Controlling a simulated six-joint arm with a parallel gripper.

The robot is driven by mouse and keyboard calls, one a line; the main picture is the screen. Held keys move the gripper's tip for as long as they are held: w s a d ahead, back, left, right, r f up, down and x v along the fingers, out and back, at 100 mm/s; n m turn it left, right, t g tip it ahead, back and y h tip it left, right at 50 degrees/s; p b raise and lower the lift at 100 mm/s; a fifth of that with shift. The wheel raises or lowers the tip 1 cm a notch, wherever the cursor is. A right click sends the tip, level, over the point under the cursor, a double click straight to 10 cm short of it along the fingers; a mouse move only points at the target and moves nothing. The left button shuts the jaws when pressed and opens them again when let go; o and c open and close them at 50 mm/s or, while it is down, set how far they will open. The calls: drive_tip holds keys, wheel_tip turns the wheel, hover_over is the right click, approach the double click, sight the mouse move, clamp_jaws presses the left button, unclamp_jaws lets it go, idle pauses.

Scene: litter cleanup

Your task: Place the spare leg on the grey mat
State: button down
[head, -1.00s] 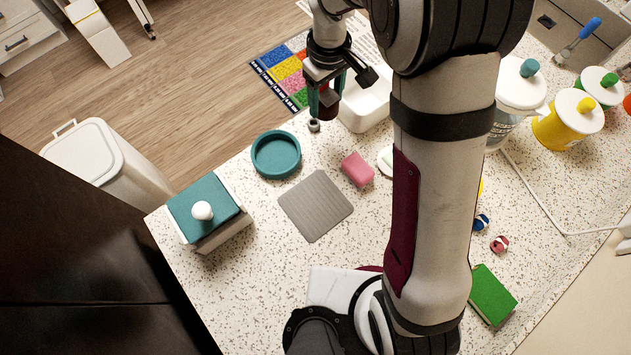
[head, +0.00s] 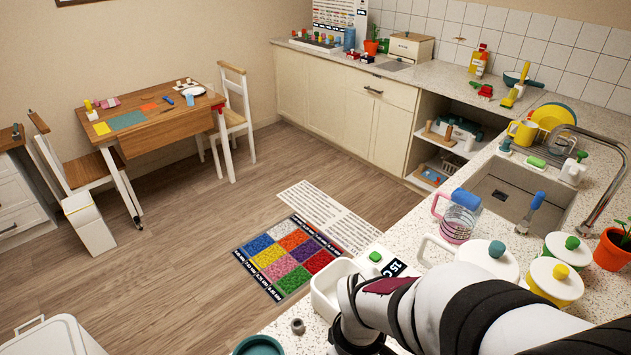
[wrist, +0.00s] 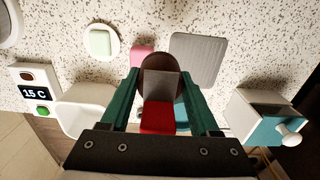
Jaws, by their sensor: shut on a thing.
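The grey mat (wrist: 200,48) lies flat on the speckled counter in the wrist view, beyond my fingertips and slightly right; the head view does not show it. I take this piece to be the spare leg (wrist: 157,118). It is apart from the mat in the picture. In the head view my arm fills the bottom right and the fingers are hidden.
A teal round dish (head: 259,346) and a small grey ring (head: 298,326) stand near the counter edge.

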drive_tip(key=shift+w+a+f, duration=0.1)
drive_tip(key=shift+a+f, duration=1.8)
drive_tip(key=shift+f, duration=0.25)
drive_tip(key=shift+w+a+f, duration=0.1)
drive_tip(key=shift+a+f, duration=1.75)
drive_tip(key=shift+f, duration=0.25)
drive_tip(key=shift+c, duration=0.6)
unclamp_jaws()
drive_tip(key=shift+f, duration=0.1)
wheel_tip(320, 180, up, 12)
drive_tip(key=s+d+r+m+y, duration=0.1)
drive_tip(key=s+d+r+m, duration=0.5)
drive_tip(key=m, duration=0.8)
drive_tip(key=s+d, duration=0.3)
drive_tip(key=s, duration=0.2)
drive_tip(key=shift+s+d+r+m+y, duration=0.25)
drive_tip(key=shift+s+d+m+y, duration=0.05)
drive_tip(key=shift+d+y, duration=0.1)
